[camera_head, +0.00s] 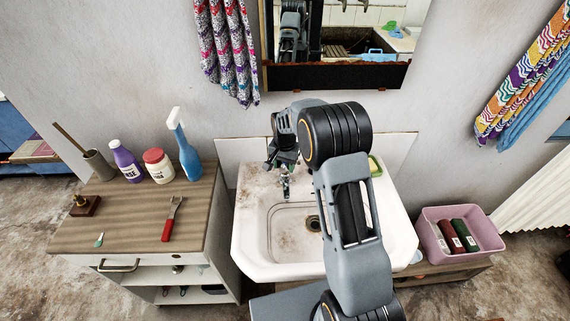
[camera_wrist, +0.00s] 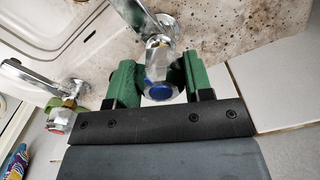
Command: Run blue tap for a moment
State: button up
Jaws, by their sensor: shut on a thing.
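The blue tap (camera_wrist: 159,88) is chrome with a blue cap and shows in the middle of the wrist view. My gripper (camera_wrist: 162,76) has its green fingers on either side of the tap's handle, shut on it. In the head view my gripper (camera_head: 284,163) is over the back edge of the white sink (camera_head: 252,258), and my arm hides part of the basin. A second chrome tap with a red cap (camera_wrist: 58,125) stands to the left in the wrist view. I cannot make out running water.
A wooden-topped cabinet (camera_head: 130,218) left of the sink holds a purple bottle (camera_head: 126,160), a white jar with red lid (camera_head: 158,166), a blue spray bottle (camera_head: 187,155) and a red-handled tool (camera_head: 171,220). A pink bin (camera_head: 431,247) with bottles stands right. A mirror (camera_head: 345,45) hangs above.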

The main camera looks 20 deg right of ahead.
jog(key=shift+r, duration=0.1)
jog(key=o, duration=0.9)
notch_tip(320, 180, up, 14)
jog(key=shift+w+f+b, duration=0.1)
jog(key=shift+b, duration=0.4)
jog(key=shift+s+d+r+n+t, duration=0.1)
jog(key=shift+s+r+n+t, duration=0.55)
jog(key=shift+s, duration=3.75)
jog(key=shift+s+d+r+n+t, duration=0.1)
jog(key=shift+s+n+t, duration=1.1)
jog(key=shift+s, duration=3.25)
jog(key=shift+s+r+n+t, duration=0.25)
jog(key=shift+s+n, duration=1.4)
jog(key=shift+s, duration=2.75)
